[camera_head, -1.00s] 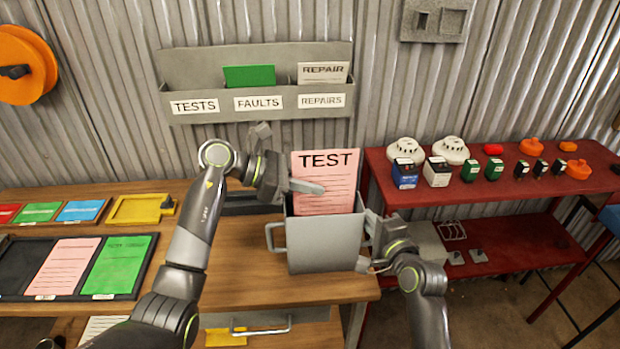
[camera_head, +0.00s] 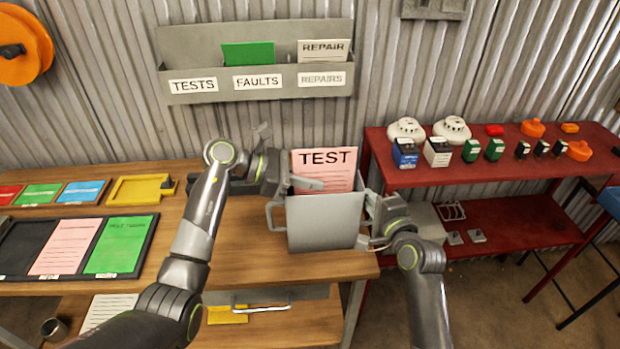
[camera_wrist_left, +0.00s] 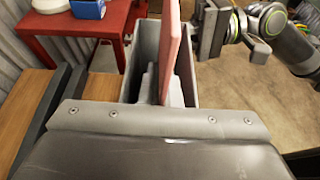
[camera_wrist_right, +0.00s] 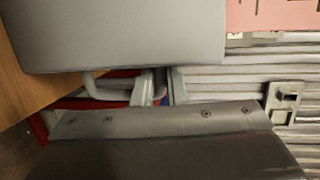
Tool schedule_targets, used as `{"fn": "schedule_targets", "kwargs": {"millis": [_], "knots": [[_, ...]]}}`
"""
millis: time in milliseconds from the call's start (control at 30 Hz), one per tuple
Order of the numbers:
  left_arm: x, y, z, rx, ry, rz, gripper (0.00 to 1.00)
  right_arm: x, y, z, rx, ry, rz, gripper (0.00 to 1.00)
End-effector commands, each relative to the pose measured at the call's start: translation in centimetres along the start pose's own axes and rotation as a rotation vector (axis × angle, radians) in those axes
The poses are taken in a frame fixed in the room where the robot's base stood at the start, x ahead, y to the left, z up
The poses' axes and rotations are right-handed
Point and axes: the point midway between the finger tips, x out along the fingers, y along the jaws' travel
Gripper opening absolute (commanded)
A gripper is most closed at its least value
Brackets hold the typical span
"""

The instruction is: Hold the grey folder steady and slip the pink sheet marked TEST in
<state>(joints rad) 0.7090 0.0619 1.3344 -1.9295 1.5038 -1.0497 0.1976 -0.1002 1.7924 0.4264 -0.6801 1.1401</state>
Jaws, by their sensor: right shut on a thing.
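The pink sheet (camera_head: 325,172) marked TEST stands upright with its lower part inside the open grey folder (camera_head: 324,225), which stands on the wooden bench. In the left wrist view the sheet (camera_wrist_left: 172,45) runs edge-on between the fingers, down into the folder (camera_wrist_left: 146,45). My right gripper (camera_head: 368,226) is shut on the folder's right handle. That handle (camera_wrist_right: 97,86) also shows in the right wrist view, its grasped part mostly hidden.
A wall rack (camera_head: 255,98) labelled TESTS, FAULTS and REPAIRS hangs behind. A black tray (camera_head: 68,250) with pink and green sheets and a yellow tray (camera_head: 142,188) lie left. A red shelf (camera_head: 500,165) with detectors stands right.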

Motion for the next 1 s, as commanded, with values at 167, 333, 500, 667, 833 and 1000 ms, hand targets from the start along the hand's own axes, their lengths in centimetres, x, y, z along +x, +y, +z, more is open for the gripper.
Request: {"fn": "schedule_targets", "kwargs": {"millis": [167,333,500,667,833,1000], "knots": [[0.0,0.0,0.0,0.000,0.000,0.000,0.17,0.0,0.1,0.0,0.000,0.000,0.003,0.00],[0.0,0.0,0.0,0.000,0.000,0.000,0.28,0.0,0.1,0.0,0.000,0.000,0.003,0.00],[0.0,0.0,0.0,0.000,0.000,0.000,0.28,0.0,0.1,0.0,0.000,0.000,0.003,0.00],[-1.2,0.1,0.0,0.001,0.002,0.002,0.28,0.0,0.1,0.0,0.000,0.000,0.003,0.00],[-4.5,0.1,-0.1,0.002,0.004,0.005,0.28,0.0,0.1,0.0,0.000,0.000,0.003,0.00],[-8.2,0.1,-0.1,0.001,0.004,0.003,0.28,0.0,0.1,0.0,0.000,0.000,0.003,0.00]]}}
